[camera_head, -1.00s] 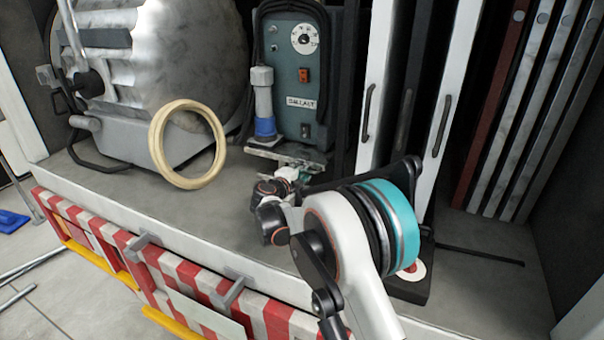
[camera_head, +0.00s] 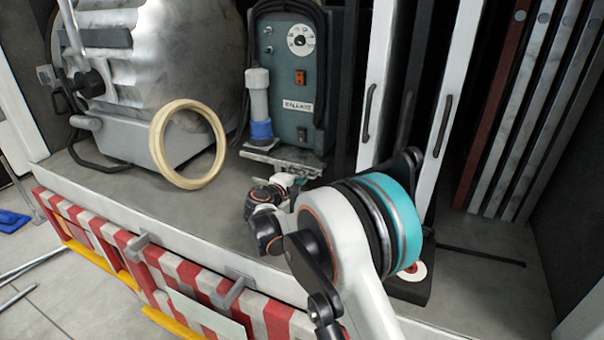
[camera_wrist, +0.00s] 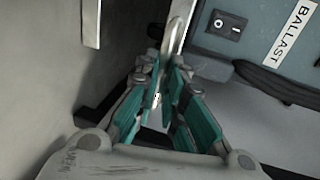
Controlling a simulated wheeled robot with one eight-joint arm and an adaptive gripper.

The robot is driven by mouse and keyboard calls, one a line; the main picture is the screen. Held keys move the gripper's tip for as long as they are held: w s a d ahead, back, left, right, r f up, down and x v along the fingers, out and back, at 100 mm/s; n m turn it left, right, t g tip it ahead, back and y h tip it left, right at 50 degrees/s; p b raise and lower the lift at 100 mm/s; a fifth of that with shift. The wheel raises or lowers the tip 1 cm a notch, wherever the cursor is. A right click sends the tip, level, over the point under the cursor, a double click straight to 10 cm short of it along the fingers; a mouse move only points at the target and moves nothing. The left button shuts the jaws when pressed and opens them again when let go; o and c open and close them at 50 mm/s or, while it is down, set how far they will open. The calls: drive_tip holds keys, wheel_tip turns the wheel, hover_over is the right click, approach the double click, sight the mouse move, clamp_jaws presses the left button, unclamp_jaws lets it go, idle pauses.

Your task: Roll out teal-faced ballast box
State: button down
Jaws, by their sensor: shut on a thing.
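The teal-faced ballast box (camera_head: 286,75) stands upright on the truck's grey floor, with a dial, a red switch and a label on its face. Its face and BALLAST label show at the top right of the wrist view (camera_wrist: 262,42). A metal plate (camera_head: 285,156) juts from its foot. My gripper (camera_head: 293,178) is low in front of the box. In the wrist view, its teal-padded fingers (camera_wrist: 160,85) are closed around the lower end of a pale metal loop (camera_wrist: 178,32) beside the box. The exact contact is partly hidden by the fingers.
A cream ring (camera_head: 188,184) leans against a large silver lamp housing (camera_head: 190,60) at left. White panels with handles (camera_head: 384,90) stand close right of the box. The truck's lip and red-white striped front (camera_head: 200,290) lie nearer. Floor before the box is partly clear.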

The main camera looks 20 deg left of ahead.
drive_tip(key=f+v, duration=0.2)
drive_tip(key=v, duration=0.9)
drive_tip(key=s+f+b+v, duration=0.1)
drive_tip(key=f+v, duration=0.1)
drive_tip(key=v, duration=1)
drive_tip(key=shift+s+f, duration=0.25)
drive_tip(key=shift+f, duration=0.2)
drive_tip(key=c, duration=2)
unclamp_jaws()
drive_tip(key=o, duration=0.3)
drive_tip(key=shift+s, duration=0.25)
drive_tip(key=shift+w, duration=0.1)
drive_tip(key=shift+r, duration=0.1)
drive_tip(key=v, duration=1.2)
drive_tip(key=shift+d, duration=0.1)
